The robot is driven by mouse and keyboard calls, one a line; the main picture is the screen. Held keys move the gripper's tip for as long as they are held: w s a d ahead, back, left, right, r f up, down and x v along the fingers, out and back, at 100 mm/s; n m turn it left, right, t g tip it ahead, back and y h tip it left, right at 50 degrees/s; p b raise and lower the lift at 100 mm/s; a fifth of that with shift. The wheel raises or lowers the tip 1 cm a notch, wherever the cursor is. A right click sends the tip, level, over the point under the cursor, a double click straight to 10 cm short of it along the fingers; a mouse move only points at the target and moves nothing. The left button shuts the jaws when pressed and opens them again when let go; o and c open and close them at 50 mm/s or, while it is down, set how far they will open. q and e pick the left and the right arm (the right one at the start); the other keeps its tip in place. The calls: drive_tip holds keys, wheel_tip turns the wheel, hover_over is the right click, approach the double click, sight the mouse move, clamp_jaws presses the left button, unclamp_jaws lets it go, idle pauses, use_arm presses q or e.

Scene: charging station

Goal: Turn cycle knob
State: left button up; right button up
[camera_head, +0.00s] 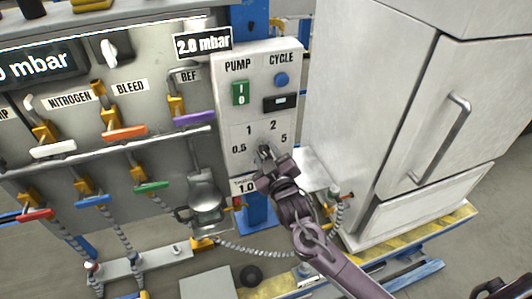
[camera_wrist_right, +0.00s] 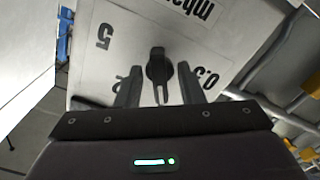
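The control panel (camera_head: 229,126) carries a dial marked 0.5, 1, 2 and 5 below the PUMP and CYCLE labels. Its dark knob shows in the right wrist view (camera_wrist_right: 158,66), between the dial's numbers. My right gripper (camera_head: 265,153) is at this dial and largely hides the knob in the head view. In the right wrist view its two fingers (camera_wrist_right: 160,82) stand apart, one on each side of the knob, with gaps visible. Contact is not visible. A blue round button (camera_head: 281,80) sits under CYCLE. My left gripper is not in view.
A green switch (camera_head: 239,93) and a small black display (camera_head: 280,103) sit above the dial. Valves with coloured handles, such as the purple one (camera_head: 194,118), fill the panel at left. A white cabinet (camera_head: 343,100) stands close at right.

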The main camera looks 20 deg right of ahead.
drive_tip(key=s+b, duration=0.2)
drive_tip(key=s, duration=0.5)
drive_tip(key=shift+s+d+b, duration=0.15)
drive_tip(key=shift+s+b, duration=0.15)
drive_tip(key=s+d+f+g+b, duration=0.1)
drive_tip(key=s+d+f+g, duration=0.15)
drive_tip(key=f, duration=1.05)
drive_tip(key=s+d+f+m+g+h+b, duration=0.1)
drive_tip(key=s+f+g, duration=0.25)
drive_tip(key=f, duration=0.95)
drive_tip(key=s+d+f+g+b, duration=0.1)
drive_tip(key=s+d+f+g, duration=0.15)
drive_tip(key=f, duration=1.05)
drive_tip(key=s+f+m+g, duration=0.1)
drive_tip(key=s+f+g, duration=0.1)
drive_tip(key=s+f, duration=0.5)
drive_tip(key=s+f+m+g+b, duration=0.1)
drive_tip(key=s+f+g, duration=0.2)
drive_tip(key=s+f, duration=0.5)
drive_tip(key=s+f+m+g+b, duration=0.1)
drive_tip(key=s+f+g, duration=0.2)
drive_tip(key=s+f, duration=0.5)
drive_tip(key=s, duration=1)
drive_tip(key=shift+s+a+f, duration=0.15)
drive_tip(key=shift+s+a, duration=0.05)
drive_tip(key=shift+s, duration=0.1)
